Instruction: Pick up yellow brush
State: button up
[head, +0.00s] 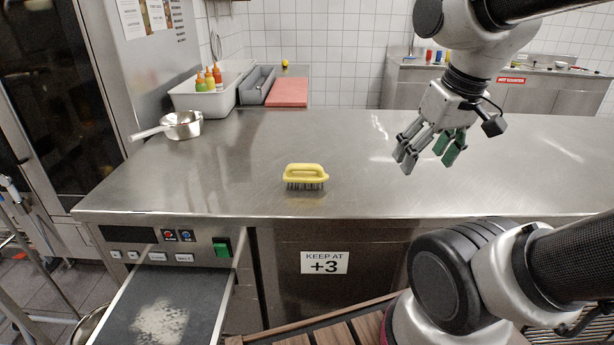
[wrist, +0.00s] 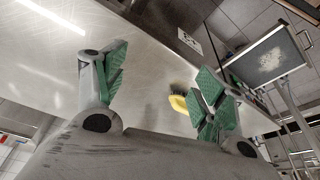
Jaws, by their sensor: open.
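The yellow brush (head: 305,173) stands on the steel counter near its front edge, bristles down and yellow handle on top. My gripper (head: 428,157) is open and empty, above the counter and to the right of the brush, clearly apart from it. In the wrist view, the brush (wrist: 180,104) shows beyond the right-hand finger, which partly covers it. The open fingers with green pads (wrist: 160,85) have nothing between them.
The steel counter (head: 230,185) is clear around the brush. A saucepan (head: 181,124) stands at the left. A grey tub (head: 212,98) with sauce bottles and a red board (head: 288,93) are at the back. An open drawer (head: 163,305) sticks out at front left.

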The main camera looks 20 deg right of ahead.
jog(key=n+g+y, duration=0.2)
jog(key=n+y, duration=0.2)
jog(key=n, duration=0.8)
send_near(306, 168)
jog(key=f, duration=0.2)
jog(key=w+f, duration=0.1)
jog(key=shift+d+f, duration=0.1)
jog(key=shift+d, duration=0.25)
jog(key=shift+w+a+n, duration=0.15)
jog(key=shift+a+n, duration=0.05)
jog(key=shift+n, duration=0.7)
jog(key=shift+f+n, duration=0.1)
jog(key=shift+n, duration=0.2)
jog(key=x, duration=0.7)
jog(key=shift+w+a+f, duration=0.1)
jog(key=shift+a+f, duration=0.05)
jog(key=shift+a, duration=0.3)
